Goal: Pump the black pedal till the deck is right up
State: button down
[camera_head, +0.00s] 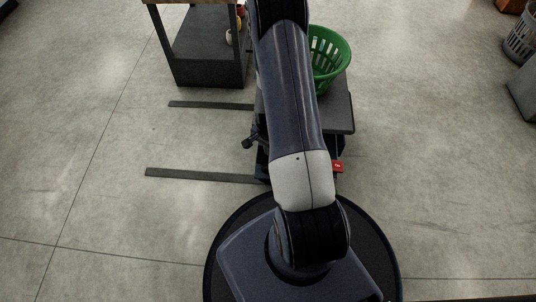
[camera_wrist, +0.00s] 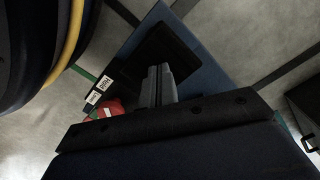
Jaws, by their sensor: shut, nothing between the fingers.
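The black pedal (camera_wrist: 180,58) shows in the wrist view as a dark pad set against a blue frame. My gripper (camera_wrist: 156,70) is shut and empty, with its grey fingertips over the pad; I cannot tell whether they touch it. A red pedal (camera_wrist: 108,108) lies left of the fingers, and it also shows in the head view (camera_head: 338,166). In the head view the dark deck (camera_head: 341,108) stands ahead, partly hidden behind my arm. A green basket (camera_head: 330,62) sits on it. My arm hides the gripper and black pedal there. The deck's height is hard to judge.
A dark-framed bench (camera_head: 208,52) stands at the back left. Two dark strips (camera_head: 205,174) lie on the floor to the left. White labels (camera_wrist: 98,90) sit by the red pedal. A grey basket (camera_head: 522,40) stands at the far right.

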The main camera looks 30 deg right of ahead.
jog(key=shift+f+b, duration=1.65)
jog(key=shift+f, duration=0.55)
jog(key=shift+r+p, duration=1.75)
jog(key=shift+r, duration=0.65)
jog(key=shift+f, duration=0.15)
jog(key=shift+f+b, duration=2.1)
jog(key=shift+f, duration=0.2)
jog(key=shift+r+p, duration=1.8)
jog(key=shift+r, duration=0.65)
jog(key=shift+f, duration=0.1)
